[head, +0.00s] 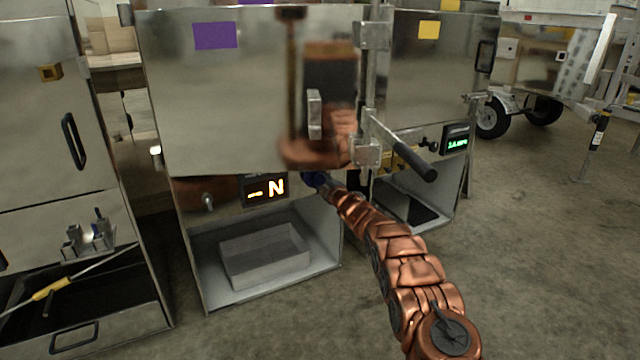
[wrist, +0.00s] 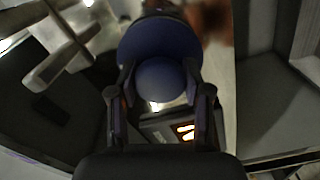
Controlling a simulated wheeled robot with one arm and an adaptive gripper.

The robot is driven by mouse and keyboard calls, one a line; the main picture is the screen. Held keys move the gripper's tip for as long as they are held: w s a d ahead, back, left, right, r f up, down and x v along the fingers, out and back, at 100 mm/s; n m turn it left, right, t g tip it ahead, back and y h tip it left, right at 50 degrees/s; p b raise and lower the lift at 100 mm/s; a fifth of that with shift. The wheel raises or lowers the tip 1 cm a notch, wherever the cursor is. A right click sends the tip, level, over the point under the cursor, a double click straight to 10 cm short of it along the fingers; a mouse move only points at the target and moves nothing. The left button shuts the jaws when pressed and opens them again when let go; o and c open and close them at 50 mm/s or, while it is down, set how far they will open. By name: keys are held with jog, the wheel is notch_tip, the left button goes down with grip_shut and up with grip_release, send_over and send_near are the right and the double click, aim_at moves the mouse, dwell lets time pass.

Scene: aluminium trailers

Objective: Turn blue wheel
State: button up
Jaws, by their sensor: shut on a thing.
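The blue wheel (wrist: 158,45) is a round dark-blue knob at the middle of the wrist view. My gripper (wrist: 158,88) has one finger on each side of it and is shut on it. In the head view only a small dark-blue patch of the wheel (head: 316,179) shows, on the cabinet front right of the display. My copper arm reaches up to it from the lower right and hides most of it and the gripper. The lit display (head: 265,189) beside the wheel reads "- N"; its orange digits also show in the wrist view (wrist: 185,132).
Below the display is an open bay with a grey metal box (head: 265,255). A lever with a black grip (head: 415,162) sticks out to the right. A green display (head: 457,142) is on the neighbouring cabinet.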

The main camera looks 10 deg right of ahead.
jog(key=shift+n+b, duration=0.35)
jog(key=shift+n, duration=0.45)
jog(key=o, duration=1.2)
jog(key=shift+c, duration=0.2)
